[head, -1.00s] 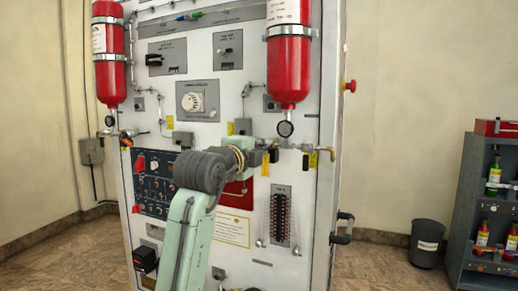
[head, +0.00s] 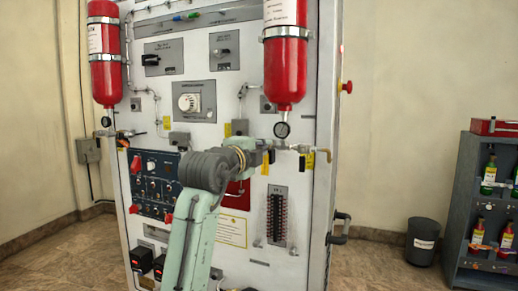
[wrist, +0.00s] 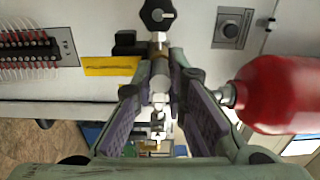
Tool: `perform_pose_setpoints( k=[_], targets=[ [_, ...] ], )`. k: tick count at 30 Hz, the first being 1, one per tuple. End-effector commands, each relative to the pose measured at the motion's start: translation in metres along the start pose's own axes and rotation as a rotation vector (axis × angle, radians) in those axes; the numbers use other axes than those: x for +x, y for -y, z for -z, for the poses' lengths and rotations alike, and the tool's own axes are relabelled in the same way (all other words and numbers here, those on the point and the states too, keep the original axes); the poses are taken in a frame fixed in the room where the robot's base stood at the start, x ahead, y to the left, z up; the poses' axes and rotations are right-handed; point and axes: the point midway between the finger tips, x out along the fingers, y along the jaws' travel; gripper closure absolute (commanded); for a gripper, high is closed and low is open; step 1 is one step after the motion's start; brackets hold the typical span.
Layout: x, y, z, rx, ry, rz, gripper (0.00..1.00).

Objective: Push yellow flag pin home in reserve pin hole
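I cannot pick out the yellow flag pin or the reserve pin hole for certain. Small yellow tags show on the white panel (head: 225,262); one yellow tag (head: 309,161) hangs below the right red cylinder, and a yellow strip (wrist: 110,66) shows left of my fingers in the wrist view. My gripper (head: 262,146) is in front of the panel, below and left of that cylinder. In the wrist view my gripper (wrist: 160,78) has its fingers apart, either side of a metal pipe fitting (wrist: 158,82). I cannot tell whether they touch it. No pin shows between them.
A black knob (wrist: 157,14) lies beyond my fingertips. A strip of red pins (head: 277,216) is lower on the panel. A bin (head: 423,241) and shelf (head: 486,205) stand right.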

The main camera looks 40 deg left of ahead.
Motion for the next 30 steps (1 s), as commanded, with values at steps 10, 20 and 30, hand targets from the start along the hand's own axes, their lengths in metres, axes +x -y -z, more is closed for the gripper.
perform_pose_setpoints(
  k=[10, 20, 30],
  targets=[
    [0.0, 0.0, 0.0, 0.0, 0.0, 0.001, 0.64],
    [-0.002, 0.0, 0.0, 0.0, 0.0, 0.0, 0.64],
    [-0.059, 0.0, -0.001, 0.001, 0.001, 0.002, 0.64]
  ],
)
